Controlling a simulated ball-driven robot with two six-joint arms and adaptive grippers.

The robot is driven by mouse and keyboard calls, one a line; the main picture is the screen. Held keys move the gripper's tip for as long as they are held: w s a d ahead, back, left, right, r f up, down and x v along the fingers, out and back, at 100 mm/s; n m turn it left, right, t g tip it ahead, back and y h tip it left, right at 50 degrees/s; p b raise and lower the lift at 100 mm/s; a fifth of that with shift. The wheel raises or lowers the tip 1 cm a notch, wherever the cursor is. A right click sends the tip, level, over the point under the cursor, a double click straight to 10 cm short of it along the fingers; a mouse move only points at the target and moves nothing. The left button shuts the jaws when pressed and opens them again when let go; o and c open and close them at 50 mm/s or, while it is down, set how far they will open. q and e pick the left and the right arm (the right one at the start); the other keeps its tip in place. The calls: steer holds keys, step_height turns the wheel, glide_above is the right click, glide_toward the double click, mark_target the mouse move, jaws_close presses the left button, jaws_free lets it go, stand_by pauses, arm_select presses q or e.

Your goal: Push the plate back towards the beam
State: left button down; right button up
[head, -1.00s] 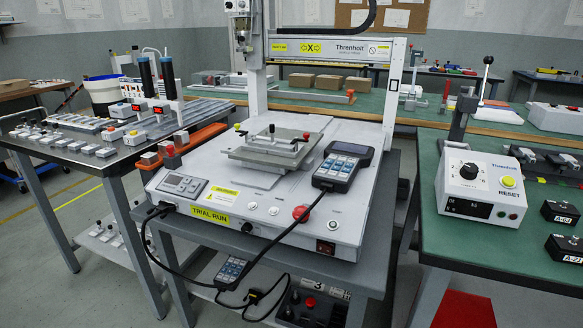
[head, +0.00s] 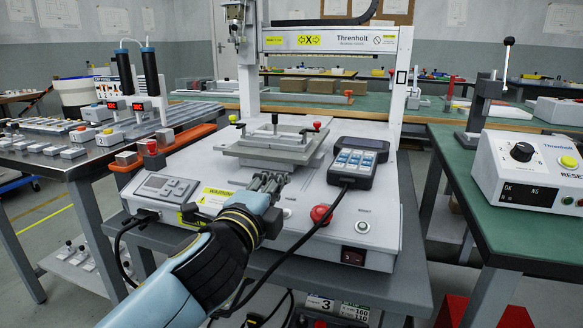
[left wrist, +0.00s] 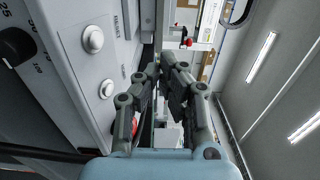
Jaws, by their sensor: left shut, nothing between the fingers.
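The plate (head: 272,146) is a grey metal fixture on the white machine bed, with a red knob, a yellow knob and a dark upright pin on it. The beam (head: 330,40) is the white gantry crossbar above and behind it. My left gripper (head: 270,180) is shut and empty, just in front of the plate's front edge; I cannot tell whether it touches. In the left wrist view, the closed fingers (left wrist: 168,75) point away from the camera, beside the machine's front panel. My right gripper is not in view.
A handheld pendant (head: 358,163) lies right of the plate, its black cable running forward past my left arm. A red stop button (head: 321,214) is on the front panel. A screwdriver head (head: 236,20) hangs at the gantry's left. The bed behind the plate looks clear.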

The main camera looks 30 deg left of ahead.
mark_target(295, 162)
arm_select(q)
steer(key=x, duration=0.8)
steer(key=shift+d+b, duration=0.1)
steer(key=shift+b, duration=0.25)
steer(key=shift+w, duration=0.55)
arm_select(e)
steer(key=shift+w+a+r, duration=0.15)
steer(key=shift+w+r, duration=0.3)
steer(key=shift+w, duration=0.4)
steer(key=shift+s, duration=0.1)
